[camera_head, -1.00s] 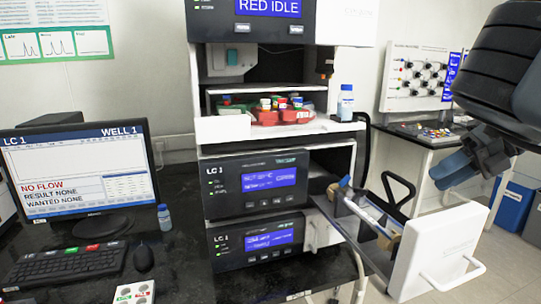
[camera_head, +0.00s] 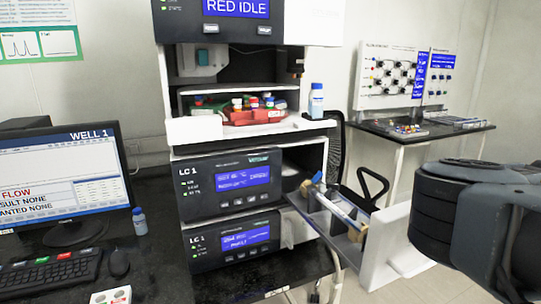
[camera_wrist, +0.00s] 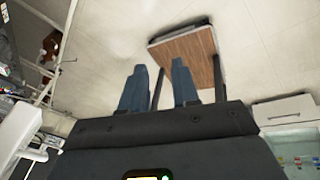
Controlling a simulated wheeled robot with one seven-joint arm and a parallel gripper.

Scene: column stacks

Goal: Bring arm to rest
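My arm shows at the right edge of the head view, its dark links in front of the open drawer's right end. The gripper itself is not in the head view. In the wrist view my gripper (camera_wrist: 159,88) has two blue fingers standing apart with a clear gap. Nothing is between them.
The open drawer (camera_head: 385,255) juts out from the LC 1 stack (camera_head: 232,185), close to my arm. A red tray (camera_head: 255,116) with vials sits in the stack. A monitor (camera_head: 65,180) stands left. A side table (camera_head: 425,135) is behind. A wooden-topped stool or table (camera_wrist: 187,52) shows in the wrist view.

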